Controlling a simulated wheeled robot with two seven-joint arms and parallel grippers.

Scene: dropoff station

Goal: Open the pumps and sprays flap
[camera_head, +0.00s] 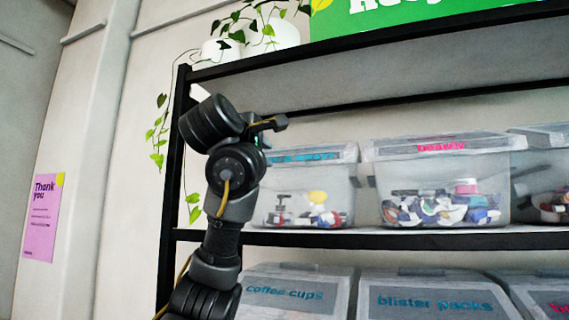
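The pumps and sprays bin (340,207) is a clear tub on the middle shelf at the left. Pump heads and a yellow piece show through its wall. Its grey flap (345,152) with blue lettering lies down over the top, and my arm hides its left end. My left gripper (275,124) is raised in front of the shelf, just above the flap's left part in the picture. I cannot tell whether it touches the flap, and its fingers are seen too much from the side to tell their opening. My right gripper is out of view.
A beauty bin (440,178) stands close on the right, with another bin beyond it. Below are the coffee cups bin (290,293) and blister packs bin (440,300). The black upper shelf (370,103) runs above the bins. A trailing plant (160,130) hangs at the left post.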

